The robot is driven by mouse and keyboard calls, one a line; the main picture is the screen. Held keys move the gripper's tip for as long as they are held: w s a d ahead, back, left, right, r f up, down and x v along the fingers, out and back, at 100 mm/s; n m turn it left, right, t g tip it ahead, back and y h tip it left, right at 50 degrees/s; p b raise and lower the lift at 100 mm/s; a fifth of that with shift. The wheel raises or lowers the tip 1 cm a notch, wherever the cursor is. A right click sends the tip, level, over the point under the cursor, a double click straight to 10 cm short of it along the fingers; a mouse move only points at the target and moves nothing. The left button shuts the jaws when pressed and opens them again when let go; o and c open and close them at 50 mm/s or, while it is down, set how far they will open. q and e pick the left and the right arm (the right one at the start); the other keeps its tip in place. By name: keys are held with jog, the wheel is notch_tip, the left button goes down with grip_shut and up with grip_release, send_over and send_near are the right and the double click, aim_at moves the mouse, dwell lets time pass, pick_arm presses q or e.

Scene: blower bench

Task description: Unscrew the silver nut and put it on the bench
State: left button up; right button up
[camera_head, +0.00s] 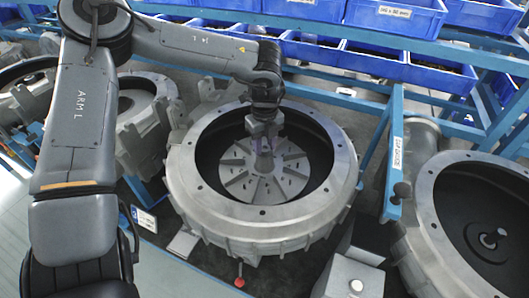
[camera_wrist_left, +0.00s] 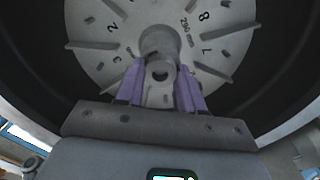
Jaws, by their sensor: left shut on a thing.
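A grey round blower housing (camera_head: 335,192) stands open on the bench. Inside it is a grey slotted disc (camera_head: 285,184), which also shows with printed numbers in the left wrist view (camera_wrist_left: 100,58). My left gripper (camera_head: 263,148) reaches down into the housing over the disc's centre. In the left wrist view its purple fingers (camera_wrist_left: 160,76) are shut on the silver nut (camera_wrist_left: 160,69), one on each side, at the disc's hub. Whether the nut is still on its thread cannot be told. My right gripper is not in view.
Another open housing (camera_head: 420,230) stands at the right, and more castings (camera_head: 145,95) at the left. Blue bins (camera_head: 395,16) line the back on a blue frame. A small block with a round knob (camera_head: 355,285) sits at the front. A red-knobbed lever (camera_head: 239,282) is below the housing.

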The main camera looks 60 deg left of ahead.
pick_arm(q)
jog(key=n+b, duration=0.2)
jog(key=n, duration=0.3)
jog(key=shift+f, duration=0.1)
jog(key=n+b, duration=0.2)
jog(key=n, duration=0.3)
jog(key=shift+n, duration=0.4)
jog(key=n+b, duration=0.3)
jog(key=n, duration=0.2)
jog(key=shift+n, duration=0.3)
jog(key=n+b, duration=0.2)
jog(key=n, duration=0.1)
jog(key=shift+n+b, duration=0.4)
jog(key=shift+n, duration=0.2)
jog(key=o, duration=0.8)
